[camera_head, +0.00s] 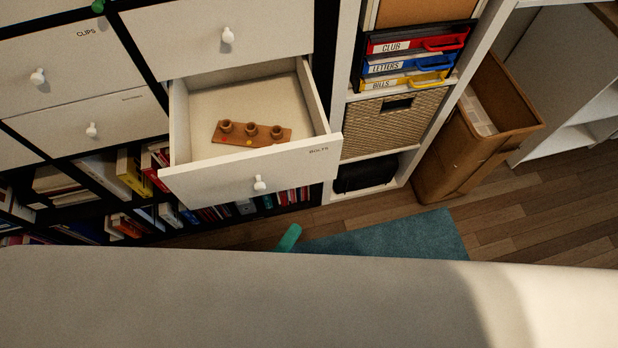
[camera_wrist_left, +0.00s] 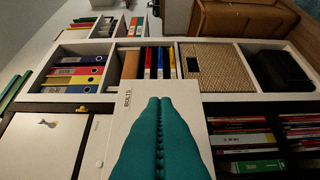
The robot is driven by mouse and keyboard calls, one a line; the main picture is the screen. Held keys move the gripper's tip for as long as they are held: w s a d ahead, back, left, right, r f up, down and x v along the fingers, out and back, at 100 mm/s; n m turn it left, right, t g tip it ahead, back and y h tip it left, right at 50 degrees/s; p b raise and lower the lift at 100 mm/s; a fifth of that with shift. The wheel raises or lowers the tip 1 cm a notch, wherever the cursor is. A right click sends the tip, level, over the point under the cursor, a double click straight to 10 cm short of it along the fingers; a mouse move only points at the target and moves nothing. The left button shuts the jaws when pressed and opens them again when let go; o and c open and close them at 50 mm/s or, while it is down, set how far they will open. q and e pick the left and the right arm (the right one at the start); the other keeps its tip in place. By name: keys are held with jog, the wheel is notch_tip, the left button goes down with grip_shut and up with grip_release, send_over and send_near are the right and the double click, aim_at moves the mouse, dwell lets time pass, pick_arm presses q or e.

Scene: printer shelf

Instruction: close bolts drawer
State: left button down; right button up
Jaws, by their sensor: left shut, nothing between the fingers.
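The bolts drawer (camera_head: 245,176) is a white drawer labelled BOLTS, pulled well out of the shelf in the head view. It has a round white knob (camera_head: 259,183). Inside it lies a wooden block with three small cups (camera_head: 251,133). My left gripper (camera_head: 289,238) shows only as a green tip, below and in front of the drawer front, apart from it in the picture. In the left wrist view its teal fingers (camera_wrist_left: 160,100) are shut and empty, overlapping the white drawer front (camera_wrist_left: 120,122) with the BOLTS label. Whether they touch it I cannot tell. My right gripper is not in view.
A closed clips drawer (camera_head: 60,62) and other closed drawers are on the left, with books below. Coloured files (camera_head: 415,60) and a wicker basket (camera_head: 394,125) stand right of the open drawer. A brown bin (camera_head: 462,150) stands farther right. A blue rug (camera_head: 400,236) lies on the floor.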

aim_at(315, 167)
pick_arm(q)
jog(key=shift+w+a+p+x, duration=0.25)
jog(key=shift+a+p+x, duration=0.2)
jog(key=shift+x, duration=1.5)
jog(key=shift+w+a+p+x, duration=0.2)
jog(key=shift+a+p+x, duration=0.25)
jog(key=shift+x, duration=1.45)
jog(key=shift+w+a+p+x, duration=0.3)
jog(key=shift+p+x, duration=0.25)
jog(key=shift+x, duration=1.4)
